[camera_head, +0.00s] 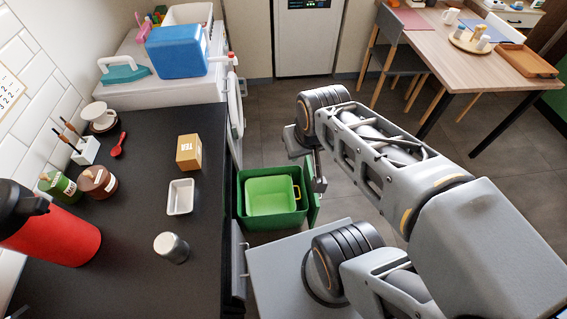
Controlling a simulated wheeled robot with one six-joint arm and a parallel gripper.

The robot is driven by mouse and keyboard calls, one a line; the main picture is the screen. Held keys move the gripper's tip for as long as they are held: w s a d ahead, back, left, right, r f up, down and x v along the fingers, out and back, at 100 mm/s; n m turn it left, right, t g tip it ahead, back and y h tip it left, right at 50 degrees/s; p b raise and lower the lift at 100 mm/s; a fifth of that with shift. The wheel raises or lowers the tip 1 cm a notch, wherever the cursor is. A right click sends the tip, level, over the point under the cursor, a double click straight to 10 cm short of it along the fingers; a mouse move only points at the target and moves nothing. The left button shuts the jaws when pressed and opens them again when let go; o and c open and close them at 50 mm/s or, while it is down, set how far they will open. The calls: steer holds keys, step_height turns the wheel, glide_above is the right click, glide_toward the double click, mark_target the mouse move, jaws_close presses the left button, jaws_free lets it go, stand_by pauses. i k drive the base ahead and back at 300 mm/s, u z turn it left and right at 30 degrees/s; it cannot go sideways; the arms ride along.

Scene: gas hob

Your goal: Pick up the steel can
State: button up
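A steel can (171,248) stands upright on the dark counter, near its front right edge. It is a short grey cylinder with a lighter top. My gripper (318,182) hangs over the floor to the right of the counter, above and beside a green bin, well apart from the can. Only a narrow part of the gripper shows below my wrist, and its fingers are too hidden to tell open from shut. Nothing is seen held in it.
A white dish (181,197) and a tea box (189,152) stand behind the can. A large red flask (60,236) is to its left. Brown (97,182) and green (60,187) jars stand farther back left. The green bin (240,208) is beside the counter. Counter around the can is clear.

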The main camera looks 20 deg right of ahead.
mark_target(168, 246)
steer(key=z, duration=0.2)
steer(key=k, duration=1.95)
steer(key=u, duration=0.25)
steer(key=i, duration=0.45)
steer(key=z, duration=0.05)
